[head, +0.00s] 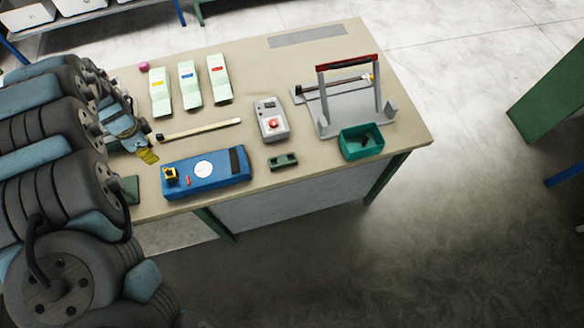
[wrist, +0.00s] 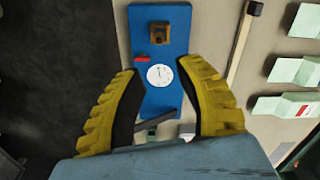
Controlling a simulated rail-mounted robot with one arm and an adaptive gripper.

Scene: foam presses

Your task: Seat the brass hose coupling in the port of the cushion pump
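The blue cushion pump (head: 222,176) lies near the table's front edge, with a white round dial and a dark bar at its right end. A yellow-brass block with a dark opening (head: 170,174) sits on its left end; it also shows at the top of the wrist view (wrist: 159,34). I cannot tell whether this is the port alone or holds the coupling. No separate brass coupling can be made out. My gripper (head: 149,156) is above and left of the pump. In the wrist view its ridged yellow fingers (wrist: 160,75) are wide apart with nothing between them, the pump showing beyond.
A pale rod (head: 199,130) lies behind the pump, with several pale green packets (head: 190,85) farther back. A grey box with a red button (head: 271,120), a small green block (head: 283,161), a green bin (head: 350,151) and a grey press frame (head: 326,118) stand to the right.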

